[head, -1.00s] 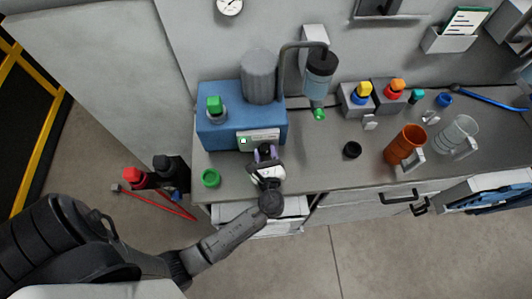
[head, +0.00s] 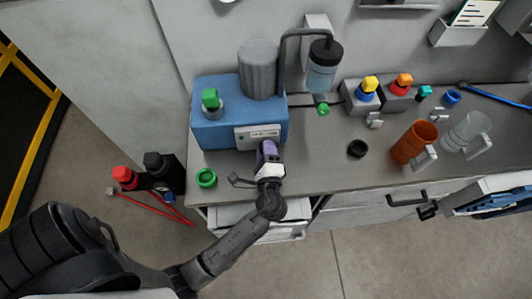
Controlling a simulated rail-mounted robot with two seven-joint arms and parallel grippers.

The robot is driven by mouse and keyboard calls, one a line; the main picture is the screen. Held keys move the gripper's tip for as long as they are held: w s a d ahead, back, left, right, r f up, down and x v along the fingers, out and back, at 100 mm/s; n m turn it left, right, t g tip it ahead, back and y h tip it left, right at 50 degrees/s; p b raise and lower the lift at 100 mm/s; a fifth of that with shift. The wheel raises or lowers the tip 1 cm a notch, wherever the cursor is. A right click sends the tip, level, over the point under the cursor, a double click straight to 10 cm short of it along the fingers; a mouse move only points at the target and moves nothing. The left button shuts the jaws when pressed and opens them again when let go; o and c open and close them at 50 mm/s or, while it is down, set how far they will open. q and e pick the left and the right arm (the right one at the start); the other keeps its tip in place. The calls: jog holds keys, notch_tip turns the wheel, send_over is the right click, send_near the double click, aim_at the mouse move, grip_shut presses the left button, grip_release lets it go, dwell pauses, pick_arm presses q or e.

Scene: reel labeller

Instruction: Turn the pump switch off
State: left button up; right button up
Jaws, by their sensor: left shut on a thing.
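The blue pump unit (head: 215,132) stands at the left end of the bench. A pale switch panel (head: 246,138) is on its front face. My left gripper (head: 267,147) has its purple fingers against the lower right of this panel. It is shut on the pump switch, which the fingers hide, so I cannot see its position. No green light shows on the panel. My right gripper is not in view.
A green ring (head: 206,178) lies left of my left gripper. A black ring (head: 357,149), an orange mug (head: 411,144) and a clear mug (head: 464,134) are to the right. A clear cylinder (head: 322,75) hangs behind. An open drawer (head: 225,214) is below the bench edge.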

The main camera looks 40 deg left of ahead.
pick_arm(q)
jog(key=shift+n+b, duration=0.55)
jog(key=shift+n, duration=0.35)
jog(key=o, duration=0.9)
